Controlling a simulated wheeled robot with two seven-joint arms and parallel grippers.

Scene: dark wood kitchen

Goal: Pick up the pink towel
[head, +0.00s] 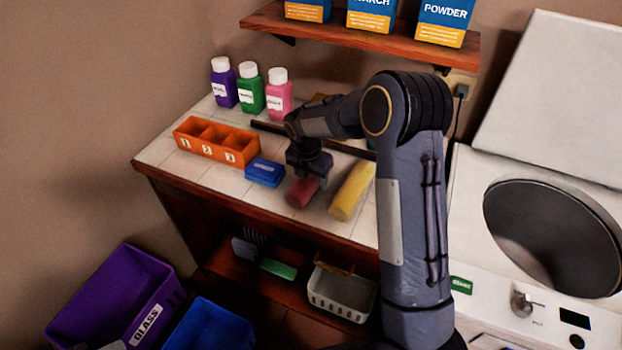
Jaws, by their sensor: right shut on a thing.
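The pink towel (300,193) is a rolled, dark pink bundle near the front edge of the tiled counter. My right gripper (309,176) points down over it and is shut on its upper part. The gripper hides the towel's far end. I cannot tell whether the towel still touches the counter. My left gripper is not in view.
A yellow roll (352,191) lies just right of the towel, and a blue box (265,172) lies just left. An orange numbered tray (216,143) and several bottles (250,90) stand farther left. A wooden shelf (365,35) hangs above, and a washer (545,240) stands right.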

